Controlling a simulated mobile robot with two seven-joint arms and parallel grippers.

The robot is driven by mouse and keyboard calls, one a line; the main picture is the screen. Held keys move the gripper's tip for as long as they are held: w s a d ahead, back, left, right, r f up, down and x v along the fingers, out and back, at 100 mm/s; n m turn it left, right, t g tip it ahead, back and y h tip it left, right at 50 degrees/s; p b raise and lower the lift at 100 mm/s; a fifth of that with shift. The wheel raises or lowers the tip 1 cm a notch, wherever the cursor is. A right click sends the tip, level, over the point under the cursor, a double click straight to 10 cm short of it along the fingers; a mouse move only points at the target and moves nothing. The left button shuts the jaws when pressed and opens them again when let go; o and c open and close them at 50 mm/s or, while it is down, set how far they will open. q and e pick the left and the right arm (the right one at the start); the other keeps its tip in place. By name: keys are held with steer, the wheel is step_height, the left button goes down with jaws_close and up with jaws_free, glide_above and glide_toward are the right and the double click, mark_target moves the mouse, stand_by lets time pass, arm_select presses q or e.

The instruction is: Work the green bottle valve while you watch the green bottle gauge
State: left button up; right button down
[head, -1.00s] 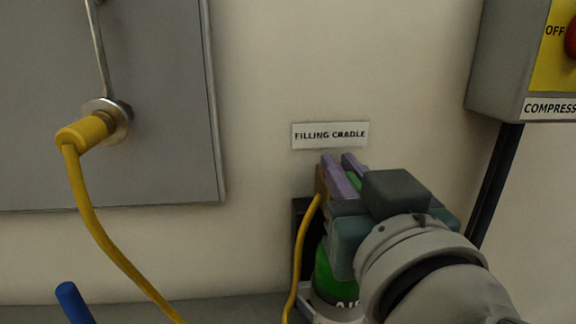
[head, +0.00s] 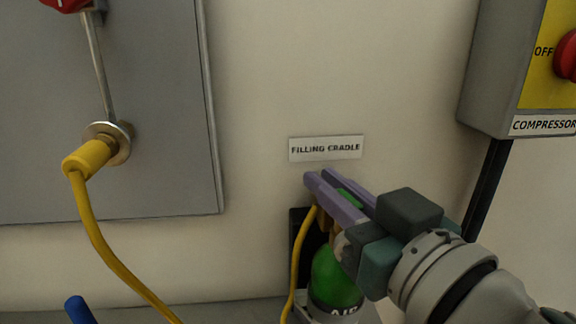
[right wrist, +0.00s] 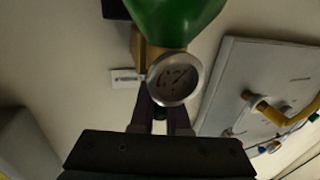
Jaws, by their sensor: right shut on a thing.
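The green bottle (head: 336,280) stands upright in the filling cradle in the head view. Its body shows at the top of the right wrist view (right wrist: 172,18). The green bottle valve (head: 349,199) is a green knob between the purple fingers of my right gripper (head: 338,194). The right gripper is shut on it from the right side. In the head view the gauge is mostly behind the gripper. My left gripper is not in view.
A yellow hose (head: 110,250) runs from a yellow connector (head: 88,159) on the grey panel (head: 165,120) down and over to the bottle. The compressor box (head: 495,75) with a red button (head: 568,56) hangs at the right. A blue handle (head: 78,309) stands at lower left.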

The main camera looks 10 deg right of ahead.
steer(key=n+y, duration=0.1)
steer(key=n+y+p, duration=0.1)
steer(key=shift+a+r+g+y, duration=0.2)
steer(key=shift+g+y, duration=0.1)
steer(key=shift+g, duration=0.1)
steer(key=n+y, duration=0.1)
steer(key=g+y+p, duration=0.1)
steer(key=shift+s+a+f+n+y, duration=0.1)
steer(key=shift+s+a+n+y, duration=0.05)
steer(key=shift+n+y, duration=0.2)
steer(key=shift+s+a+f+n+g+y, duration=0.1)
steer(key=shift+a+n+g+y, duration=0.05)
steer(key=shift+n+g+y, duration=0.5)
steer(key=shift+s+a+n+g+y, duration=0.15)
steer(key=shift+n+g+y, duration=0.35)
steer(key=shift+g+y, duration=0.2)
steer(key=shift+s+a+f+n+g+y, duration=0.1)
steer(key=shift+a+n+g+y, duration=0.05)
steer(key=shift+n+g+y, duration=0.5)
steer(key=c, duration=0.9)
jaws_free()
steer(key=shift+s, duration=0.1)
